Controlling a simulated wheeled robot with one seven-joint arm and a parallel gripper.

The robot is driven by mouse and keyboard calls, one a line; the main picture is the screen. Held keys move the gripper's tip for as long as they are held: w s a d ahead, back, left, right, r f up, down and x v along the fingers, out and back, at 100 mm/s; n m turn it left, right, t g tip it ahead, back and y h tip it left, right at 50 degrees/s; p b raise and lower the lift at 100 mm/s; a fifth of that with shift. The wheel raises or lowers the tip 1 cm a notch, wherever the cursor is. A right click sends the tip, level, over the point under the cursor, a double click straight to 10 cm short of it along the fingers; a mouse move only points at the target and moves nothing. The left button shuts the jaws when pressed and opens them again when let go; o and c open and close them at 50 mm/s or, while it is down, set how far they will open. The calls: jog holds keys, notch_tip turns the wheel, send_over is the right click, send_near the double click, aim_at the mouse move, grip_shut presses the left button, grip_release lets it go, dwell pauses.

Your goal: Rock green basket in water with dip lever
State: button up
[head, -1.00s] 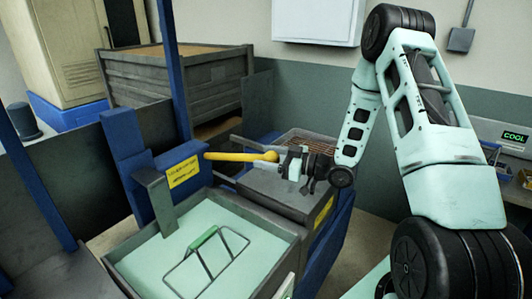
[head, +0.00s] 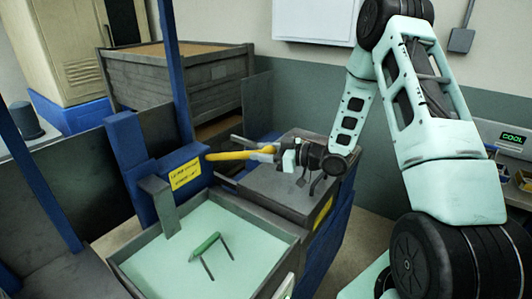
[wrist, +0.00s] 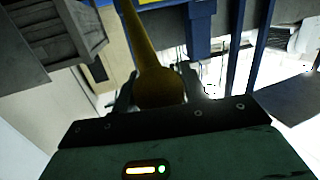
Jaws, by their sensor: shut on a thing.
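The yellow dip lever (head: 240,154) sticks out to the right from the blue post beside the tank. My gripper (head: 277,152) is shut on the lever's ball end; in the wrist view the yellow lever (wrist: 158,85) runs away from between the fingers (wrist: 152,95). The tank (head: 270,218) holds pale green water (head: 180,255). The basket's green handle (head: 206,246) and two wire legs show above the water. The rest of the basket is hidden under the surface.
A yellow label (head: 185,174) is on the blue post. A grey cabinet (head: 290,180) stands behind the tank, below my gripper. A large grey crate (head: 170,85) is at the back. A panel reading COOL (head: 514,137) is at the right.

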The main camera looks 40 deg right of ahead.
jog(key=shift+g+h, duration=0.3)
jog(key=shift+g, duration=0.5)
jog(key=w+r+p, duration=0.1)
jog(key=r, duration=0.1)
jog(key=w+a+r+p, duration=0.1)
jog(key=r+p, duration=0.1)
jog(key=w+r+p, duration=0.1)
jog(key=r, duration=0.2)
jog(key=shift+w+a+p, duration=0.15)
jog(key=shift+w+p, duration=0.2)
jog(key=shift+w, duration=0.05)
jog(key=shift+w+a+r, duration=0.15)
jog(key=shift+w+r, duration=0.15)
jog(key=o, duration=1.3)
jog(key=shift+w, duration=0.1)
jog(key=shift+o, duration=0.3)
jog(key=shift+f, duration=0.1)
jog(key=shift+s+d, duration=0.3)
jog(key=shift+s, duration=0.1)
jog(key=b+v, duration=0.5)
jog(key=v, duration=1.1)
jog(key=shift+s, duration=0.3)
